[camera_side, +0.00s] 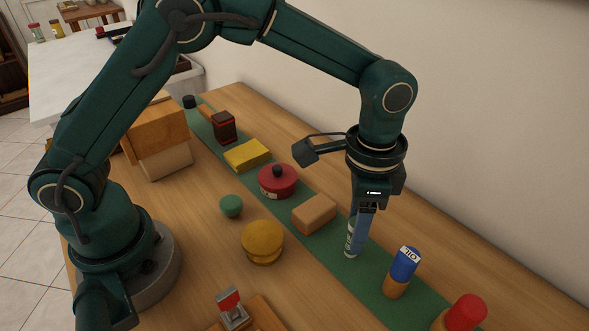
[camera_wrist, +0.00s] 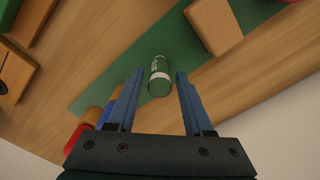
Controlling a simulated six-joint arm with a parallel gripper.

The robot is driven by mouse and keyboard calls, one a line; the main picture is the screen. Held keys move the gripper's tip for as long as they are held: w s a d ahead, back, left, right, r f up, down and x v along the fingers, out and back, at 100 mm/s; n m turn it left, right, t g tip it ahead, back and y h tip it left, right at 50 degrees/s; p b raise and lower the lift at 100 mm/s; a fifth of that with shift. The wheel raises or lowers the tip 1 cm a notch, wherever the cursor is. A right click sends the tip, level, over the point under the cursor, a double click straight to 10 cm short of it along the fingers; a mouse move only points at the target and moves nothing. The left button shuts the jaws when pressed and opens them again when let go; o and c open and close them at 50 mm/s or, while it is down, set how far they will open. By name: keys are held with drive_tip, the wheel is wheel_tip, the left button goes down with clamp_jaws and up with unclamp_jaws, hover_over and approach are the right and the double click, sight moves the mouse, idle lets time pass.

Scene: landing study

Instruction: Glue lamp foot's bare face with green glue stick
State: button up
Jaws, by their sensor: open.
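The green glue stick (camera_side: 350,240), a slim cylinder with a green end and a pale printed label, stands on the green mat. My gripper (camera_side: 361,238) is low over it, pointing down, and partly hides it in the side view. In the wrist view the glue stick (camera_wrist: 160,76) lies between the two spread blue fingers of my gripper (camera_wrist: 159,73), with a gap on each side. The fingers hold nothing. I cannot tell surely which thing is the lamp foot; a mustard stepped round piece (camera_side: 262,242) sits on the bare wood left of the mat.
On the mat (camera_side: 325,252), a tan block (camera_side: 314,213) and a blue-topped bottle (camera_side: 403,270) stand close to the gripper, with a red-capped one (camera_side: 464,313) beyond. A red round pot (camera_side: 277,181) and yellow block (camera_side: 247,155) are farther back.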

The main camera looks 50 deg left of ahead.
clamp_jaws()
drive_tip(key=shift+r, duration=3)
